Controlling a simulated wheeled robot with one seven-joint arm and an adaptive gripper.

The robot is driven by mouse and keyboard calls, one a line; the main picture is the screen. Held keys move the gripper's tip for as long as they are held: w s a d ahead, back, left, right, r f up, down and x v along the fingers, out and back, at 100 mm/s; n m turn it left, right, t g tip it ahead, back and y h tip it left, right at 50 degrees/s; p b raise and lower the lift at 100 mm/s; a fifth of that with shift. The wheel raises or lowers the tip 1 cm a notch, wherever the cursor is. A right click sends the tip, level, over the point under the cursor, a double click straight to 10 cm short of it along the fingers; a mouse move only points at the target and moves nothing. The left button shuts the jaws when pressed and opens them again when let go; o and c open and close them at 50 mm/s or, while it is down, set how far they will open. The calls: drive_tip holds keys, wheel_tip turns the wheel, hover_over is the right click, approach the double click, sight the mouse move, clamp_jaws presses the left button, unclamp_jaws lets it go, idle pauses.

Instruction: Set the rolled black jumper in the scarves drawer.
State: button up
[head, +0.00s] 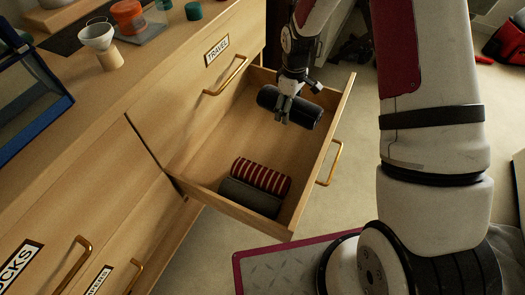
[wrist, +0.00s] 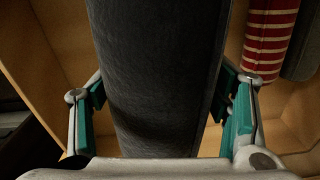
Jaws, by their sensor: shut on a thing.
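My gripper (head: 284,112) is shut on the rolled black jumper (head: 304,110), with the fingers on either side of the roll. The wrist view shows the dark roll (wrist: 158,75) between the teal finger pads. The roll is over the far end of the open wooden drawer (head: 212,142); I cannot tell whether it touches the drawer floor. A red-and-white striped roll (head: 262,175) and a dark grey roll (head: 248,197) lie side by side at the drawer's near end. The open drawer's own label is not visible.
The closed drawer above has a TRAVEL label (head: 217,50). Other drawers, one labelled SOCKS (head: 18,268), are at lower left. Small containers and a blue-edged case (head: 30,100) stand on the dresser top. The drawer's middle is bare.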

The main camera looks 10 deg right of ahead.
drive_tip(key=n+b, duration=0.1)
drive_tip(key=b, duration=0.2)
hover_over(284, 139)
wheel_tip(284, 139, down, 5)
wheel_tip(284, 139, down, 10)
drive_tip(key=b, duration=0.3)
drive_tip(key=shift+r, duration=0.2)
drive_tip(key=shift+f, duration=0.2)
drive_tip(key=o, duration=1.5)
drive_tip(key=shift+c, duration=0.2)
drive_tip(key=shift+r, duration=0.1)
